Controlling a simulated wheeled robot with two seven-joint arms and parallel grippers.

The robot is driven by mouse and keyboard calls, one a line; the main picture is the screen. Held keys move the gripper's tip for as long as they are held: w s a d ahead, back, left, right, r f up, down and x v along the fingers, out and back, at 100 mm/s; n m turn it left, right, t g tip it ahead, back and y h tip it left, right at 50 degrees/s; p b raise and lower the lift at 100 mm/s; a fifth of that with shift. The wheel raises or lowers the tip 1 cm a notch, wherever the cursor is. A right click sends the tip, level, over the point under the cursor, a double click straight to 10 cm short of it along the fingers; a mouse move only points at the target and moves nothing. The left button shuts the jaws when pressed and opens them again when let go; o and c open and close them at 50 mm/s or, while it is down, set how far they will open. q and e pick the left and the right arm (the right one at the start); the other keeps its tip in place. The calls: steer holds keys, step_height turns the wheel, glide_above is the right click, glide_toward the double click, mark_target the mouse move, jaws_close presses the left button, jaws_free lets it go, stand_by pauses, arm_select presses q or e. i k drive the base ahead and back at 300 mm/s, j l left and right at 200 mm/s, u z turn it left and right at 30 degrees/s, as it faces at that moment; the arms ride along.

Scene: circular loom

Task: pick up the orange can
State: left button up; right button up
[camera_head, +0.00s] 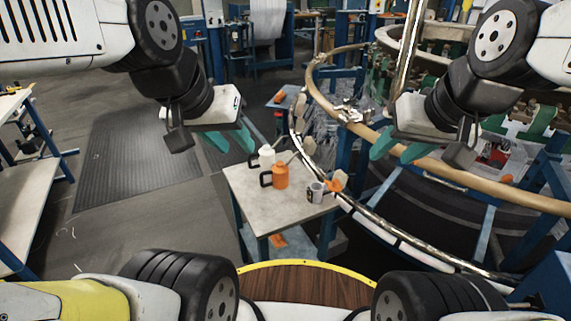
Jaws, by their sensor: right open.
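The orange can (280,177) with a dark handle stands upright on a small grey-topped table (252,203) in the middle of the head view. My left gripper (231,143) is up and to the left of the can, with its teal fingers apart and nothing between them. My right gripper (399,151) is up and to the right of the can, in front of the loom's ring in the picture, with its fingers apart and empty. Neither gripper appears to touch the can.
A white can (266,156) stands just behind the orange can. A grey mug (315,192) and a small orange item (335,184) are to its right. The circular loom's wooden ring (480,183) curves along the table's right side. A workbench (38,175) stands at far left.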

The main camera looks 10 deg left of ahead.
mark_target(280, 171)
steer(key=k+l+z, duration=0.15)
steer(key=l, duration=0.4)
steer(key=k+l+z, duration=0.15)
steer(key=k+l, duration=0.15)
steer(key=l, duration=0.25)
steer(key=k+l+z, duration=0.15)
steer(key=l, duration=0.45)
steer(key=k+l+z, duration=0.15)
steer(key=l, duration=0.45)
steer(key=k+l+z, duration=0.15)
steer(key=l, duration=0.5)
steer(key=l+z, duration=0.15)
steer(key=l, duration=0.45)
steer(key=j+u, duration=0.1)
steer(key=u, duration=1.85)
steer(key=i+j, duration=0.15)
steer(key=i, duration=0.4)
steer(key=i+j, duration=0.15)
steer(key=i, duration=0.45)
steer(key=i+j, duration=0.2)
steer(key=i, duration=0.35)
steer(key=i+j, duration=0.15)
steer(key=i, duration=0.4)
steer(key=i+j, duration=0.15)
steer(key=i, duration=0.4)
